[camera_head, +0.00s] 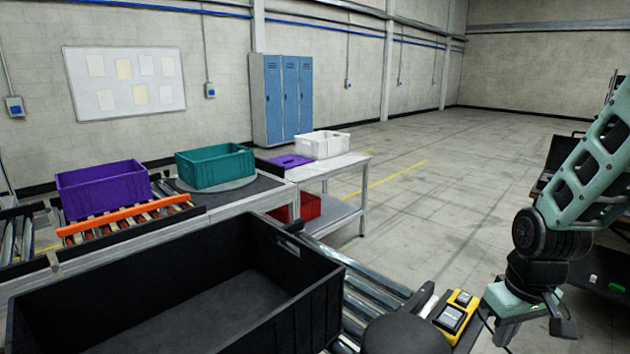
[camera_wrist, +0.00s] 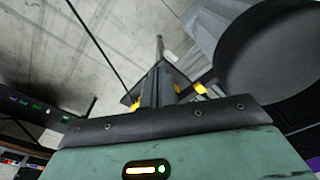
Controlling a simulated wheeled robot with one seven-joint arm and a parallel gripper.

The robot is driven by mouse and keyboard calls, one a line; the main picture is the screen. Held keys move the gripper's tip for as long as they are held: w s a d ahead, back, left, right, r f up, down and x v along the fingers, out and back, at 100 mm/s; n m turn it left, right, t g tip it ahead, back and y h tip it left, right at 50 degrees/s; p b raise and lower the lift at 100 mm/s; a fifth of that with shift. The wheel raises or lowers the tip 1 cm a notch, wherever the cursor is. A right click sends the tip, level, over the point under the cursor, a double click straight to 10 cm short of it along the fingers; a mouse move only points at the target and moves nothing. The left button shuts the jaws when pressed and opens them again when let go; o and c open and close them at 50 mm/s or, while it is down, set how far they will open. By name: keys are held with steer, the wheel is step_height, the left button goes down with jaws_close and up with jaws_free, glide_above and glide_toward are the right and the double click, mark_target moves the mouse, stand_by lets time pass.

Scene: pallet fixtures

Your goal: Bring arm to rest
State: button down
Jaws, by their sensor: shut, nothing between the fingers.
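My arm (camera_head: 590,170) is at the right of the head view, coming down from the upper right and bent at a dark wrist joint. My gripper hangs low at the right, beyond the right end of the conveyor. In the wrist view my gripper (camera_wrist: 158,68) is shut, with its fingers together and nothing between them. Bare concrete floor shows behind the fingers. The fingertips are too small to make out in the head view.
A large black crate (camera_head: 335,290) fills the lower left, beside a roller conveyor (camera_head: 375,295). A yellow device (camera_head: 462,300) is near my gripper. Purple (camera_head: 100,190) and teal (camera_head: 215,167) crates and a white crate (camera_head: 318,144) stand farther back. The floor beyond is clear.

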steer(key=s+r+m+t, duration=0.2)
steer(key=s+r, duration=0.3)
steer(key=r, duration=0.2)
steer(key=s+a+f+n+g+b, duration=0.1)
steer(key=s+a+f+n+b, duration=0.1)
steer(key=s+a, duration=0.4)
steer(key=s+a+f+n+g+b, duration=0.1)
steer(key=s+a+f+n+b, duration=0.2)
steer(key=s+a, duration=0.4)
steer(key=a+n+b, duration=0.1)
steer(key=a+n, duration=0.1)
steer(key=a, duration=0.3)
steer(key=shift+s+n+g+y, duration=0.15)
steer(key=shift+n+g+y, duration=0.15)
steer(key=shift+n+g, duration=0.1)
